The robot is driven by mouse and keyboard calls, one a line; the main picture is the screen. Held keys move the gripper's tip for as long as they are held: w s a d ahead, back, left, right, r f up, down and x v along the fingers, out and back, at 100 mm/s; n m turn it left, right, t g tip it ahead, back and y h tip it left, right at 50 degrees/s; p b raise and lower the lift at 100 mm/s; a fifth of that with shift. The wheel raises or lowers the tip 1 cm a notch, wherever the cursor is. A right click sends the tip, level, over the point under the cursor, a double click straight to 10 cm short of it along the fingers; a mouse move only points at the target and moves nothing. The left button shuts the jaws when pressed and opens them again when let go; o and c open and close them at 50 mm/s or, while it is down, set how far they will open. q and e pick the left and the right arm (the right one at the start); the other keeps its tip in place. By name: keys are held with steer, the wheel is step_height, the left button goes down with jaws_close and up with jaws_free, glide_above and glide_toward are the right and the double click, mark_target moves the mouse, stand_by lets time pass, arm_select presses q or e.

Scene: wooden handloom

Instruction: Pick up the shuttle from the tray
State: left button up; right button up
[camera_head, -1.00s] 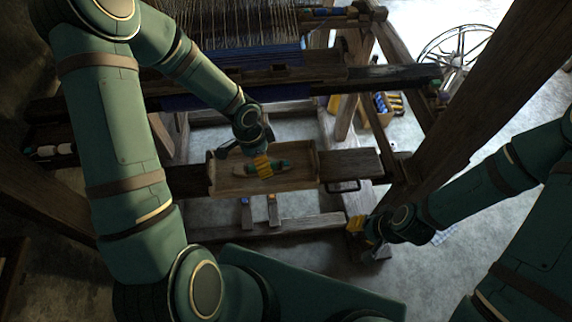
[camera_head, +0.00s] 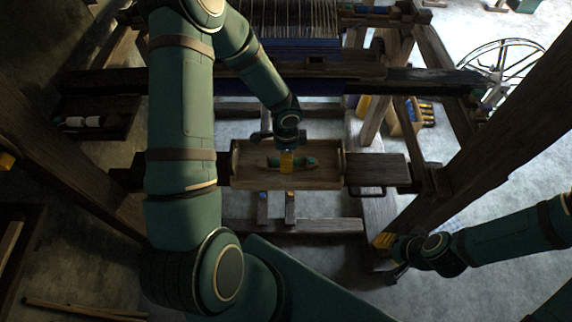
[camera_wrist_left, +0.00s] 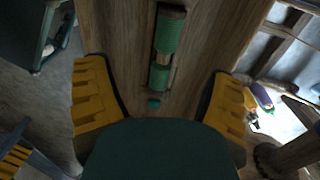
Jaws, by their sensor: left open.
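The shuttle (camera_head: 308,162), with green parts, lies in the shallow wooden tray (camera_head: 237,166). In the left wrist view, the open fingers of the left gripper (camera_wrist_left: 161,100) stand wide apart. The shuttle (camera_wrist_left: 166,38) runs lengthwise ahead of the gap between them, with bare tray floor on both sides. The left gripper does not hold it. My right gripper (camera_head: 384,241) is to the right and below the tray; its finger opening is too small to tell.
The tray rests on a dark wooden beam (camera_head: 376,172) of the loom. The warp threads (camera_head: 290,20) and cross beams lie behind it. A slanting post (camera_head: 490,130) stands right. A spoked wheel (camera_head: 507,68) and a crate of colored spools (camera_head: 408,116) are further back.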

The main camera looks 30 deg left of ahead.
arm_select(q)
step_height(320, 180, down, 5)
steer(key=shift+w+a+f+b, duration=0.1)
steer(key=shift+a+b, duration=0.05)
steer(key=shift+b, duration=0.7)
steer(key=c, duration=1.4)
